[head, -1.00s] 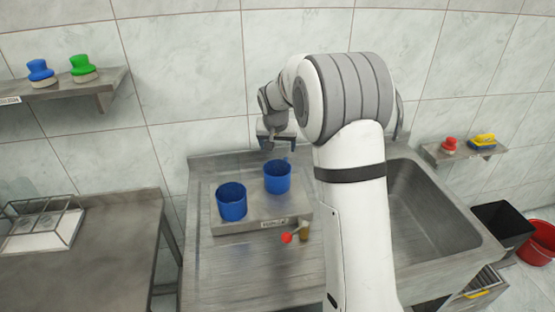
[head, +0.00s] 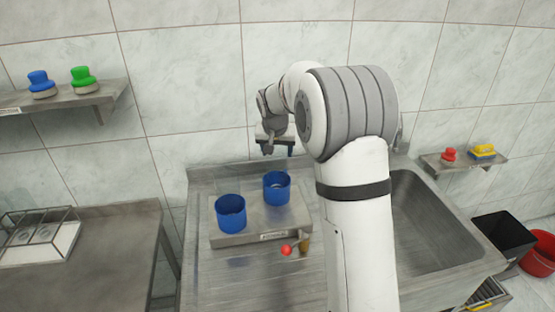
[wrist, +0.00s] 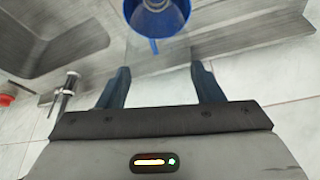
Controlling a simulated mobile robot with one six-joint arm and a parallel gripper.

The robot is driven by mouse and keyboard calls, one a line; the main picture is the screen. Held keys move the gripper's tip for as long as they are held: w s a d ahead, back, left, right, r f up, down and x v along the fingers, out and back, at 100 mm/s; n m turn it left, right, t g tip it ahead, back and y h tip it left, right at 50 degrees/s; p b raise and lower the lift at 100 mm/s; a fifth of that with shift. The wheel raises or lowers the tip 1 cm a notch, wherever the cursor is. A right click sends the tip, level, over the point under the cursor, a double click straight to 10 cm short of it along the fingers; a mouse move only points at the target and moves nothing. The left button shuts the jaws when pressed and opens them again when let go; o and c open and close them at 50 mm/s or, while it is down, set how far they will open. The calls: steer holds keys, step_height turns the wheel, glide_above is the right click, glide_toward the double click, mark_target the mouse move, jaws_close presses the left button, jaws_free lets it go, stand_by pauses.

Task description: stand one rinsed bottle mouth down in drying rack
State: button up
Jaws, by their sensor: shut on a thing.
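My gripper (head: 275,150) is above and behind the far blue cup (head: 277,188). In the wrist view its two dark blue fingers (wrist: 160,82) are apart, held on a hardly visible, see-through thing between them, likely a clear bottle. The wrist view also shows a blue cup (wrist: 155,44) beyond the fingertips, with something pale inside. A second blue cup (head: 231,212) stands nearer. Both cups are on a low labelled steel block (head: 262,230). A wire rack (head: 52,211) on a white base, perhaps the drying rack, is on the left table, with round shapes inside.
A red-ended lever (head: 287,250) is in front of the block. A sink basin (head: 435,225) lies right of my arm. A shelf (head: 75,100) at left holds blue and green capped items. A black bin (head: 503,236) and red bucket (head: 540,243) are far right.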

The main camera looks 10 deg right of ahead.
step_height(320, 180, up, 8)
steer(key=shift+f, duration=0.1)
step_height(320, 180, up, 14)
steer(key=p, duration=0.9)
